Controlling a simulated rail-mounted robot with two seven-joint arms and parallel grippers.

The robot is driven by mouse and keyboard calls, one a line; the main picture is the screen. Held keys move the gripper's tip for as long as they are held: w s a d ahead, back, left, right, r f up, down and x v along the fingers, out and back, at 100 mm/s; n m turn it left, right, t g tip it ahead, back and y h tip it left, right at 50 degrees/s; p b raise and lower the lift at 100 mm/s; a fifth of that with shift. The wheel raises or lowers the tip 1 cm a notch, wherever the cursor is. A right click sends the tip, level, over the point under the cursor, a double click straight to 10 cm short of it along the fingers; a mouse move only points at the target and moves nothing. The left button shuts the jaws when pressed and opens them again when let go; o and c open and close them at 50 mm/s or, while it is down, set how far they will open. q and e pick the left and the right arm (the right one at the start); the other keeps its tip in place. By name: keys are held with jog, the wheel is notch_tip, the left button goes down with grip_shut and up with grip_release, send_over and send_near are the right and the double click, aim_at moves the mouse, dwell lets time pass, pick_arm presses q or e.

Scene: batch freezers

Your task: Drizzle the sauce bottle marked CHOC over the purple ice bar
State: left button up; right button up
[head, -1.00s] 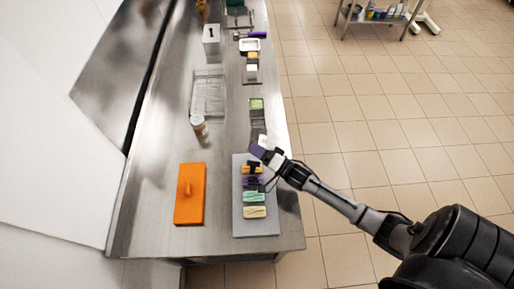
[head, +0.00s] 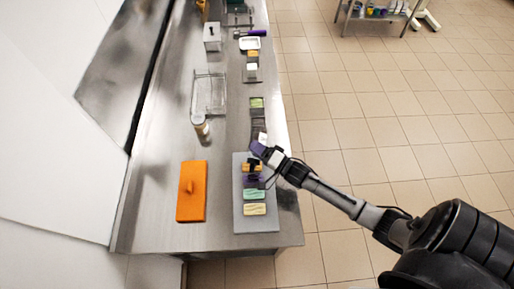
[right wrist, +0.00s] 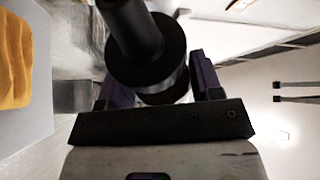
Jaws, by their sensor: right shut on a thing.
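The purple ice bar (head: 253,181) lies on the grey board (head: 255,225) at the near end of the counter, between an orange bar (head: 246,169) and a mint-green bar (head: 254,194). My right gripper (head: 259,150) is above the far end of the board. In the right wrist view, its purple fingers (right wrist: 160,82) are shut on a dark bottle (right wrist: 135,28) with a wide black collar. The bottle is mostly hidden in the head view, and no CHOC mark is readable. My left gripper is not in view.
A pale yellow bar (head: 254,209) lies nearest on the board. A jar (head: 200,126) and a wire rack (head: 209,94) stand farther back. Open floor lies to the right.

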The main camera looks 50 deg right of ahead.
jog(key=shift+r+m+g+p, duration=0.3)
jog(key=shift+r+m+p, duration=0.35)
jog(key=shift+p, duration=0.55)
jog(key=shift+r+m+g+h+p, duration=0.3)
jog(key=shift+r+m+p, duration=0.25)
jog(key=shift+m+p, duration=1)
jog(key=shift+n+p, duration=0.3)
jog(key=shift+p, duration=0.05)
jog(key=shift+r+g+p, duration=0.25)
jog(key=shift+g+p, duration=0.05)
jog(key=shift+p, duration=0.1)
jog(key=shift+r+m+g+p, duration=0.4)
jog(key=shift+r+m+p, duration=0.3)
jog(key=shift+m+p, duration=0.6)
jog(key=shift+r+m+p, duration=0.4)
jog(key=shift+r+p, duration=0.05)
jog(key=shift+p, duration=0.4)
jog(key=shift+r+m+g, duration=0.1)
jog(key=shift+m+g, duration=0.2)
